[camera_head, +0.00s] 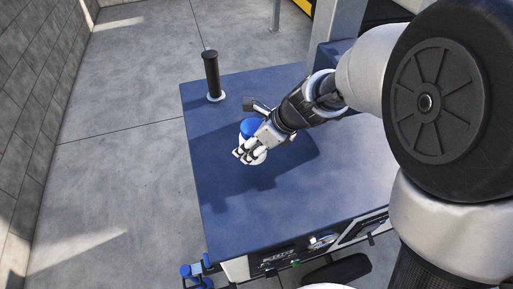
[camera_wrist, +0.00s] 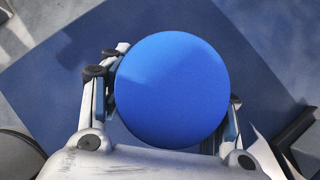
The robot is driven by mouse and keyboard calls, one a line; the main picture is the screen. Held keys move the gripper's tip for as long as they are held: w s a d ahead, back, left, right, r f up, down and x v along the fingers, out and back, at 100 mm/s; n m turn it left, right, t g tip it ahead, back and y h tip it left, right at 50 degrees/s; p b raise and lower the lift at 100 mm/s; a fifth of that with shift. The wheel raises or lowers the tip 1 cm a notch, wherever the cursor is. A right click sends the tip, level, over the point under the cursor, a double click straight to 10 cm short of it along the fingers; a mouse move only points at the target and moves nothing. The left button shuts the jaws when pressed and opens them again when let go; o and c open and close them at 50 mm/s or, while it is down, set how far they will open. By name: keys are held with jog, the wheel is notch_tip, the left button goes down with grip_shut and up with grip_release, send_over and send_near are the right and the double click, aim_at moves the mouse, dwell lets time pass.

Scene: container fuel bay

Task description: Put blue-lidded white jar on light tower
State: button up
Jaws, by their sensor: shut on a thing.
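The blue-lidded white jar (camera_head: 248,128) is in my gripper, over the blue top of a machine, which looks like the light tower (camera_head: 300,200). Its round blue lid (camera_wrist: 172,90) fills the middle of the wrist view and hides the jar's body there. My gripper (camera_head: 250,154) is shut on the jar, with one finger on each side of it, and its fingers (camera_wrist: 165,100) also show in the wrist view. The jar looks roughly upright. I cannot tell whether its base touches the blue top.
A black upright cylinder with a pale base (camera_head: 211,76) stands at the top's far left corner. A grey post (camera_head: 338,22) rises at the back. The blue surface around the jar is mostly clear. A block wall (camera_head: 35,95) runs along the left, beyond open concrete floor (camera_head: 120,150).

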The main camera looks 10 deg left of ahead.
notch_tip(320, 180, down, 8)
jog(key=b, duration=0.3)
jog(key=shift+r, duration=0.35)
jog(key=o, duration=1.2)
